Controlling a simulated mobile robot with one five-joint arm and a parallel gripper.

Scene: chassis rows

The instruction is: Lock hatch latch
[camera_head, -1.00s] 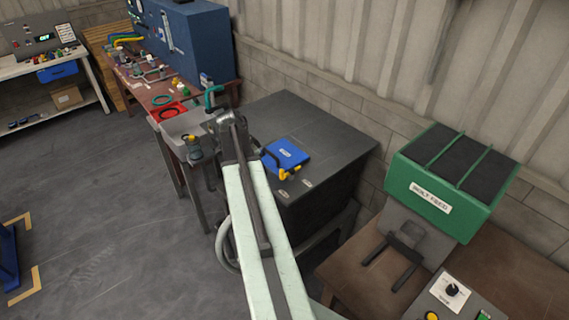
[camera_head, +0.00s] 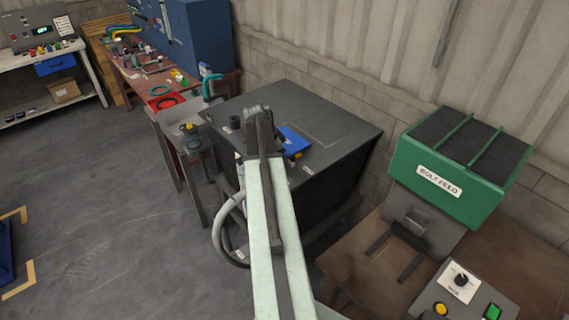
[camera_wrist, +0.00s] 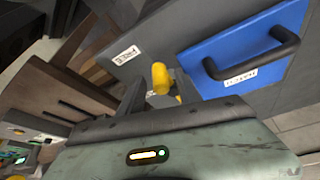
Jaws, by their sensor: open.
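The blue hatch (camera_head: 292,141) lies on top of the dark cabinet (camera_head: 335,125), partly hidden by my arm. The wrist view shows the hatch (camera_wrist: 240,55) close up, with a black bar handle (camera_wrist: 255,58) and a white label. The yellow latch (camera_wrist: 161,78) sits beside the hatch edge, just beyond my gripper's body. In the head view only a small yellow part (camera_head: 297,155) shows. My gripper (camera_head: 258,113) is over the cabinet top and open. Its fingertips are hard to make out, and I cannot tell whether they touch the latch.
A green bolt feed bin (camera_head: 459,165) stands right of the cabinet, above a brown table (camera_head: 365,265) with a control box (camera_head: 462,290). A cluttered workbench (camera_head: 135,80) stands at the back left. Grey floor at the left is mostly clear.

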